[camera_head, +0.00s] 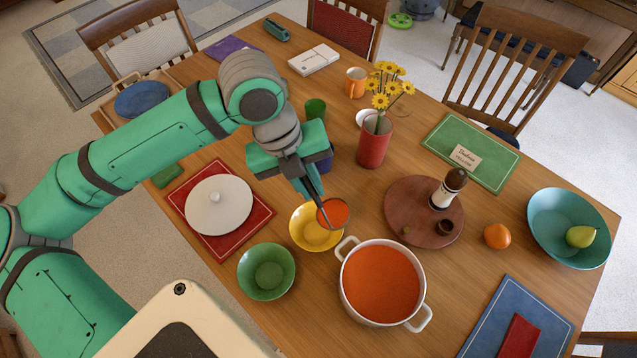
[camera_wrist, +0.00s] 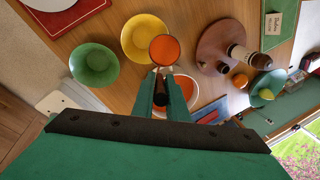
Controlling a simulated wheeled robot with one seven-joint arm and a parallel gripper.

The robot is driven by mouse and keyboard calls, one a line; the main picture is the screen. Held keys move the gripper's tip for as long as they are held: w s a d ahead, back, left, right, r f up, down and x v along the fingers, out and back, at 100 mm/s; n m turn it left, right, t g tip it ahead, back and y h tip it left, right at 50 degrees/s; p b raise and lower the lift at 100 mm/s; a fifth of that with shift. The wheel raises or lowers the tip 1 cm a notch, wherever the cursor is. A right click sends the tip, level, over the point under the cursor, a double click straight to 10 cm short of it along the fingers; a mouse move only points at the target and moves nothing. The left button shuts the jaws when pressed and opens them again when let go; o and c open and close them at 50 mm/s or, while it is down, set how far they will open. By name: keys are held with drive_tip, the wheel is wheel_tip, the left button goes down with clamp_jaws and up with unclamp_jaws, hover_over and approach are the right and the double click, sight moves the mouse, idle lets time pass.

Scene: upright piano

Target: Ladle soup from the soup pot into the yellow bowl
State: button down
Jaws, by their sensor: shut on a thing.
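The white soup pot (camera_head: 382,285), with two handles, is full of orange-red soup at the front middle of the table. The yellow bowl (camera_head: 303,232) sits behind and to the left of it; the part that shows looks empty. My gripper (camera_head: 312,190) is shut on the ladle's handle. The ladle (camera_head: 333,213) holds orange soup in its cup, which looks level, and overlaps the bowl's right side in the head view. In the wrist view, the ladle (camera_wrist: 165,49) covers the right part of the yellow bowl (camera_wrist: 138,38). Its height above the bowl is unclear.
A green bowl (camera_head: 266,272) stands left of the pot. A red vase with yellow flowers (camera_head: 374,142) stands behind, and a round wooden board (camera_head: 398,205) with a mill (camera_head: 448,187) is at right.

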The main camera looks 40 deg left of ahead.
drive_tip(key=shift+s+a+t+h, duration=0.3)
drive_tip(key=shift+s+a, duration=0.05)
drive_tip(key=shift+a, duration=0.1)
drive_tip(key=s+a+f+t+h, duration=0.7)
drive_tip(key=s+a+f+h, duration=0.2)
drive_tip(key=a+f, duration=0.2)
drive_tip(key=shift+s+t, duration=0.2)
drive_tip(key=shift+t, duration=0.2)
idle(1.6)
drive_tip(key=shift+f, duration=0.1)
idle(1.3)
